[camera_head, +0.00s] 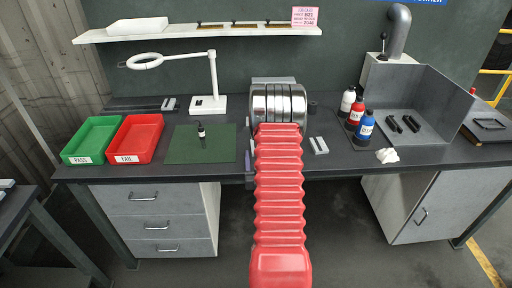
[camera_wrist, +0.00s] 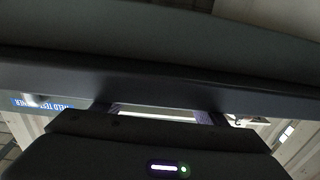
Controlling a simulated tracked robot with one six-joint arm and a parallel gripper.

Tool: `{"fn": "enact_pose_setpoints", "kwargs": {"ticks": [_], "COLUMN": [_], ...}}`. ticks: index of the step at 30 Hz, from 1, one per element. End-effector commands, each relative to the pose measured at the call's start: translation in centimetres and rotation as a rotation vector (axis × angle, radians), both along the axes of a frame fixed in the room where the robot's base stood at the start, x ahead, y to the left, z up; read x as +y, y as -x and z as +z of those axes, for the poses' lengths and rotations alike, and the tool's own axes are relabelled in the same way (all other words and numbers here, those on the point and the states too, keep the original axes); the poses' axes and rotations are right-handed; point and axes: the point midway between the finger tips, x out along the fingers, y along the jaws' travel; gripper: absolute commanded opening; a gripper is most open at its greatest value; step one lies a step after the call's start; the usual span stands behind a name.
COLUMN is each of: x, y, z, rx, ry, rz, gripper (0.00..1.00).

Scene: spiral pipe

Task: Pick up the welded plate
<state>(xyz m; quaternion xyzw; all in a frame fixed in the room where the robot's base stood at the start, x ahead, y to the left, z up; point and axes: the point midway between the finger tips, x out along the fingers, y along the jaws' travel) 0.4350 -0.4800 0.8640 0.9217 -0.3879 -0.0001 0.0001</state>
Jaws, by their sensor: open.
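I cannot tell for certain which piece is the welded plate. A small light grey metal piece (camera_head: 318,145) lies flat on the bench just right of my arm. A similar small grey piece (camera_head: 168,104) lies at the back left, behind the red tray. My red, ribbed arm reaches forward over the bench edge, and its chrome wrist hides most of my gripper in the head view. In the wrist view my gripper (camera_wrist: 155,113) shows as two dark fingers set apart, with no held object visible between them.
On the bench (camera_head: 345,160) are a green PASS tray (camera_head: 90,140), a red FAIL tray (camera_head: 136,139), a green mat (camera_head: 215,146) with a small bottle, and a white lamp (camera_head: 208,103). Several bottles (camera_head: 356,112) and a grey booth (camera_head: 425,105) holding dark pieces stand right. A shelf (camera_head: 230,31) hangs above.

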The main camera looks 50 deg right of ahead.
Motion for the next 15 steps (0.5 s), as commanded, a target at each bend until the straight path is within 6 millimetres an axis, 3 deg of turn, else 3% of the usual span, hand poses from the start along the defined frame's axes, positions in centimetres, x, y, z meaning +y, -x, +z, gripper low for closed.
{"fn": "enact_pose_setpoints", "kwargs": {"ticks": [4,15], "x": [-1.07,-1.42], "y": [-0.41,-0.2], "z": [0.05,0.03], "rx": [0.001,0.001], "ry": [0.001,0.0], "rz": [0.0,-0.006], "gripper": [0.66,0.66]}}
